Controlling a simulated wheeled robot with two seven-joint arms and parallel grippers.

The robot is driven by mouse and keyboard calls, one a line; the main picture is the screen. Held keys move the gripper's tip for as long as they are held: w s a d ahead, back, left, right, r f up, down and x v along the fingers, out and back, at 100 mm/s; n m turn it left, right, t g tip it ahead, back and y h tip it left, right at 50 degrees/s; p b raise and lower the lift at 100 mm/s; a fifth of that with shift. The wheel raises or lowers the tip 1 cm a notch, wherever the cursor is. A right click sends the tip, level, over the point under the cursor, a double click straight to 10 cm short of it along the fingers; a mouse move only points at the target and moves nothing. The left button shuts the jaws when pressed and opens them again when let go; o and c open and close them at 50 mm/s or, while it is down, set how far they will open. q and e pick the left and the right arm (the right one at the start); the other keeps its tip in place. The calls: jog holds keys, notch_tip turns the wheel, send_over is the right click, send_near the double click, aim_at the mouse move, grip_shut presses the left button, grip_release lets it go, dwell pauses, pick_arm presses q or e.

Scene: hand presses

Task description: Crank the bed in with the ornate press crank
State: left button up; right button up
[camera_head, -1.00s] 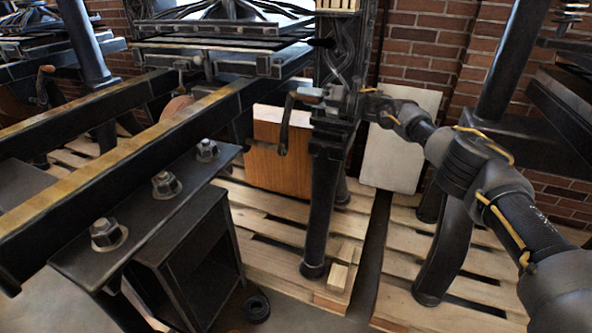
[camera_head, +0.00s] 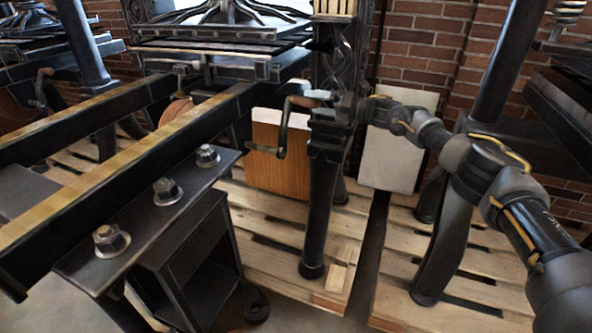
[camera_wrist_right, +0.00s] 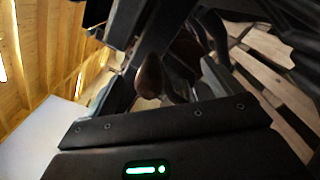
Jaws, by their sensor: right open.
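The press crank (camera_head: 284,132) is a dark bent arm on the side of the ornate press, with a brown wooden handle (camera_head: 303,101) at its top. The handle also shows in the right wrist view (camera_wrist_right: 150,76), just ahead of the jaws. My right gripper (camera_head: 328,107) is open at the handle's right end; contact cannot be told. Its two dark fingers show in the wrist view (camera_wrist_right: 162,85), on either side of the handle. The bed (camera_head: 215,47) lies on the dark rails (camera_head: 165,130). My left gripper is out of view.
A black post (camera_head: 322,210) stands below my right gripper on a wooden pallet (camera_head: 265,240). A wooden board (camera_head: 275,165) and a white board (camera_head: 395,150) lean behind. Another press (camera_head: 480,150) stands close to my right arm. A brick wall (camera_head: 425,50) closes the back.

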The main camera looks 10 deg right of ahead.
jog(key=p+v, duration=0.1)
jog(key=v, duration=0.3)
jog(key=shift+s+d, duration=0.2)
jog(key=shift+d, duration=0.1)
